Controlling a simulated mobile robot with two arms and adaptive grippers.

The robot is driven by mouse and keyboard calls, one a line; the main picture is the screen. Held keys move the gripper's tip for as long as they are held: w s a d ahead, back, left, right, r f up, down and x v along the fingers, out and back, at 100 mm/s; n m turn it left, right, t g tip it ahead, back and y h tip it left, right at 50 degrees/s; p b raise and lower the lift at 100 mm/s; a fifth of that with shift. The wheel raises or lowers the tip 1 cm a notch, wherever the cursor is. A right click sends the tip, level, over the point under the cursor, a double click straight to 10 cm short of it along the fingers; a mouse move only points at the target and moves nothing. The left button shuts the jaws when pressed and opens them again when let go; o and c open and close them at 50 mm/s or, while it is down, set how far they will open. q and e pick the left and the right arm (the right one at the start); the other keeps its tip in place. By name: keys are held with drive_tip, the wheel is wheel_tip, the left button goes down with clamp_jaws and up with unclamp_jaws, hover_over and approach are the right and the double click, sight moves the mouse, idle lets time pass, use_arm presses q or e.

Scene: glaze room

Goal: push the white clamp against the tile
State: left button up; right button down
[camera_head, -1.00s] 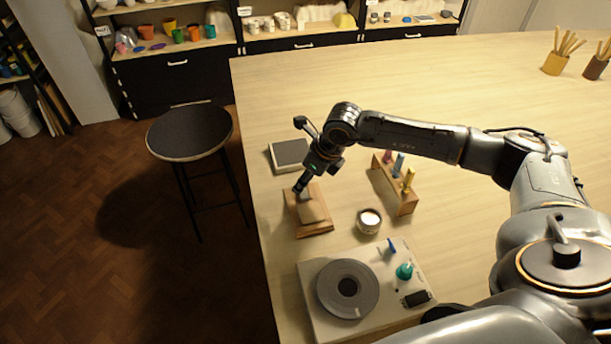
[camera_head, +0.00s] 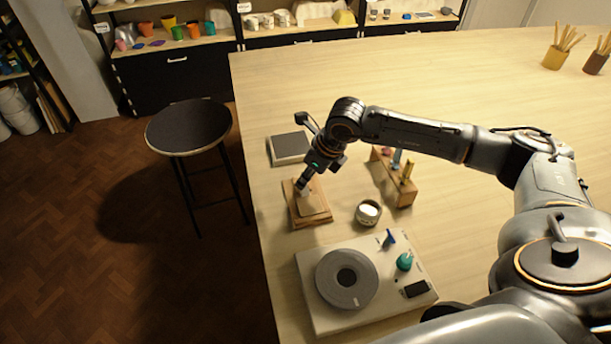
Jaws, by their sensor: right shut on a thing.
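A tan tile (camera_head: 315,205) lies on a wooden board (camera_head: 312,222) near the left edge of the table. My right gripper (camera_head: 303,189) reaches down over the board's far part, at the tile's far side. Its fingers are shut on a small pale thing, apparently the white clamp, of which little shows. I cannot tell whether the clamp touches the tile. My left gripper is not in view.
A dark square pad (camera_head: 290,147) lies behind the board. A wooden rack (camera_head: 393,180) with upright tools and a small cup (camera_head: 368,212) stand to the right. A white wheel unit (camera_head: 322,316) sits in front.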

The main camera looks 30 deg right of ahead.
drive_tip(key=c, duration=1.2)
unclamp_jaws()
drive_tip(key=shift+w, duration=0.1)
drive_tip(key=v, duration=1.2)
